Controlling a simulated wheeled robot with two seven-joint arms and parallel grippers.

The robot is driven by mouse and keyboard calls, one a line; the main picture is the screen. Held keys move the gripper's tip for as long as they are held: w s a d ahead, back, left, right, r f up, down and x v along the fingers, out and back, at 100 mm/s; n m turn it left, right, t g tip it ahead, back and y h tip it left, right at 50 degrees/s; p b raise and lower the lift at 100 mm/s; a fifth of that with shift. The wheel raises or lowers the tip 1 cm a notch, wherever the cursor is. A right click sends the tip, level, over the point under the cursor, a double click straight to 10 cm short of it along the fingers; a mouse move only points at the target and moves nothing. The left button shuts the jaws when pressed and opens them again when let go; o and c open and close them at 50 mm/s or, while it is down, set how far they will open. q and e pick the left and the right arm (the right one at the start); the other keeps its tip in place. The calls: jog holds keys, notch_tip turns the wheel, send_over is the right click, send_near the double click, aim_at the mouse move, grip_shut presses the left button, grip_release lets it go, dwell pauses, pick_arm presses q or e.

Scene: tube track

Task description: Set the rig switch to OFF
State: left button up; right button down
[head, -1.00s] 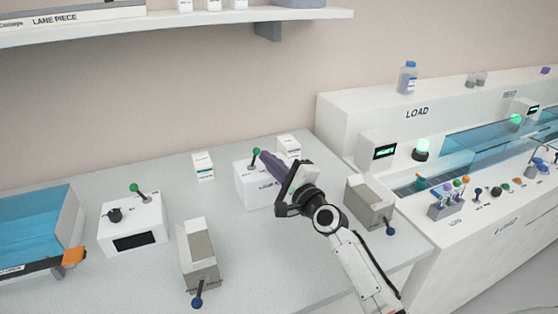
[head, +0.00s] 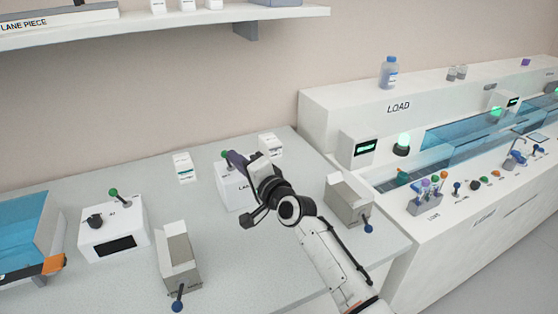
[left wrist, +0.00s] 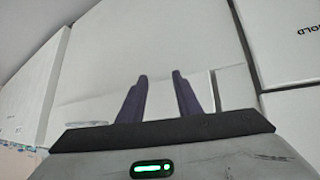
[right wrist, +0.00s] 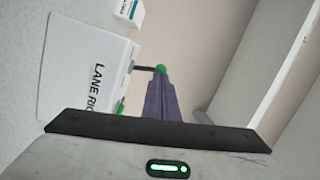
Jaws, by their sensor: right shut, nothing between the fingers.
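The rig switch box (head: 232,190) is white, on the bench in the middle of the head view, partly hidden by my right gripper. In the right wrist view its side (right wrist: 75,75) reads "LANE RI…", the rest cut off. Its lever has a green knob (head: 226,154), which also shows just beyond the fingertips in the right wrist view (right wrist: 161,69). My right gripper (head: 236,159) has its purple fingers shut together, empty, at the knob; touching or barely apart, I cannot tell. My left gripper (left wrist: 160,90) is open and empty, outside the head view.
Another white box with a green-knobbed lever (head: 113,191) stands left. Grey holders with blue-knobbed levers stand in front (head: 180,262) and to the right (head: 348,202). Small white cartons (head: 182,166) stand behind. The LOAD console (head: 330,115) is at right; a shelf (head: 170,22) hangs above.

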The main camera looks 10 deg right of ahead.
jog(key=shift+a, duration=0.15)
jog(key=shift+d, duration=0.35)
jog(key=d, duration=0.1)
jog(key=s+d, duration=0.1)
jog(key=shift+d+r, duration=0.3)
jog(key=p+v, duration=0.1)
jog(key=v, duration=0.9)
jog(key=shift+s, duration=0.2)
jog(key=shift+d+r, duration=0.1)
jog(key=shift+d, duration=0.05)
